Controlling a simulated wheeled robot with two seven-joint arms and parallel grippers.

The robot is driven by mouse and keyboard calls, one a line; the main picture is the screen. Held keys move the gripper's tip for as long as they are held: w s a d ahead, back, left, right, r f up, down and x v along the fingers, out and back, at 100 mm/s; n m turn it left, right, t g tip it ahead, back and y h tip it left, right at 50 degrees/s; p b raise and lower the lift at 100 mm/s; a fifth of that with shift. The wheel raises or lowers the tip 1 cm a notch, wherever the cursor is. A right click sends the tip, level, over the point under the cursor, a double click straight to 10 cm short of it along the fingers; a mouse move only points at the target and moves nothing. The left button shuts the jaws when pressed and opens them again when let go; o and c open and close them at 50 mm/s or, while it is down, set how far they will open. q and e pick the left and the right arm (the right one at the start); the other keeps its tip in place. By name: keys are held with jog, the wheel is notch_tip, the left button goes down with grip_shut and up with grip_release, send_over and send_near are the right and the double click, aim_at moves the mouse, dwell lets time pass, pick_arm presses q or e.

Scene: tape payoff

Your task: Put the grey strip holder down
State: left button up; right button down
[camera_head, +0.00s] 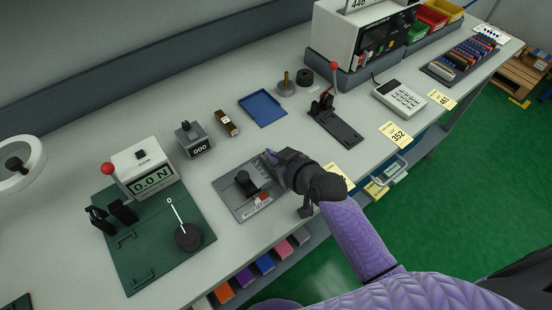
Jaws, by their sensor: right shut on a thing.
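My right gripper (277,161) reaches in from the lower right over the far right part of a flat grey plate (228,196). It is shut on a small piece, which I take to be the grey strip holder (271,157); only a bluish-grey end shows at the fingertips, and the dark gripper hides the rest. I cannot tell whether the piece touches the plate. The plate carries a black knob (244,180) and a small red part with a label near its front edge. My left gripper is not in view.
A counter (194,140), a brown block (227,123), a blue tray (262,108) and a black lever device (335,124) stand behind. The bench's front edge is close by.

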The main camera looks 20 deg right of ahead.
jog(key=shift+f, duration=0.2)
jog(key=c, duration=0.8)
grip_release()
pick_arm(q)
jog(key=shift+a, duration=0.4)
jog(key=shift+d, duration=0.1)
pick_arm(e)
jog(key=shift+r, duration=0.1)
jog(key=shift+r, duration=0.2)
pick_arm(q)
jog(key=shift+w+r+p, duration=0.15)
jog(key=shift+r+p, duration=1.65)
jog(key=shift+p, duration=0.05)
pick_arm(e)
jog(key=v, duration=1.2)
jog(key=shift+f, duration=0.2)
